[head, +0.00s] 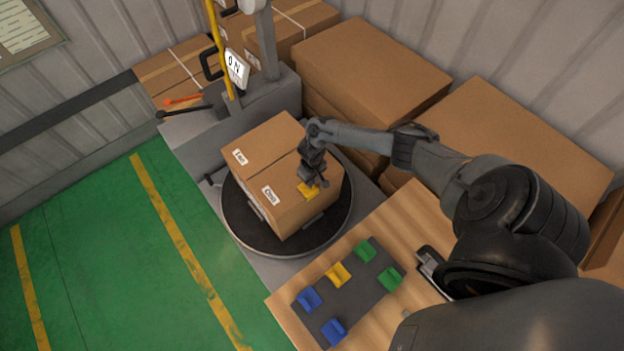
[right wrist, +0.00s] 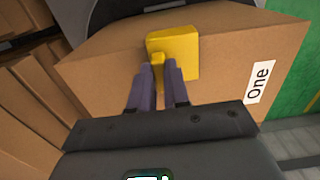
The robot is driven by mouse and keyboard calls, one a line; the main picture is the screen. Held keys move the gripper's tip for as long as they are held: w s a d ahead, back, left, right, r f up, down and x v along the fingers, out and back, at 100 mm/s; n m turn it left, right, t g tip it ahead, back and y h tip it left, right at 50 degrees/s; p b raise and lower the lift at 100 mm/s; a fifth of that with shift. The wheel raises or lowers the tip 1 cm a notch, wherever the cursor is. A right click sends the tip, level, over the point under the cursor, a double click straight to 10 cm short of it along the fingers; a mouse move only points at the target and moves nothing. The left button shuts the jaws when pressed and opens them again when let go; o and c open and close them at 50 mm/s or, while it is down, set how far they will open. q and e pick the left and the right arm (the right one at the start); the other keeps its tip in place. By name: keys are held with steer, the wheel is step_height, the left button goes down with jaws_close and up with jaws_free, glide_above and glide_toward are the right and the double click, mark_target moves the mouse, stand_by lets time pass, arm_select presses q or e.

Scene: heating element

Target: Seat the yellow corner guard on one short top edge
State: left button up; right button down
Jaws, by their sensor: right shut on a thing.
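A cardboard box (head: 262,205) with white labels stands on a round dark turntable (head: 234,217). My right gripper (head: 312,183) is over the box's right part, shut on the raised tab of a yellow corner guard (head: 307,192). In the right wrist view, the gripper's two fingers (right wrist: 164,80) pinch that tab, and the guard (right wrist: 178,52) lies at an edge of the box (right wrist: 105,85). I cannot tell whether it sits fully flush. A second yellow guard (head: 338,273) lies on a dark mat (head: 349,300). My left gripper is out of view.
Blue guards (head: 308,299) and green guards (head: 390,279) lie on the mat, on a wooden table (head: 413,222). Large cartons (head: 372,65) stand behind the box. A grey machine with a yellow post (head: 219,50) rises behind the turntable. Green floor (head: 110,260) is open at left.

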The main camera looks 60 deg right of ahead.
stand_by(0.3)
steer(key=c, duration=1)
jaws_free()
step_height(320, 180, up, 11)
steer(key=shift+f+p, duration=0.15)
steer(key=shift+p, duration=0.85)
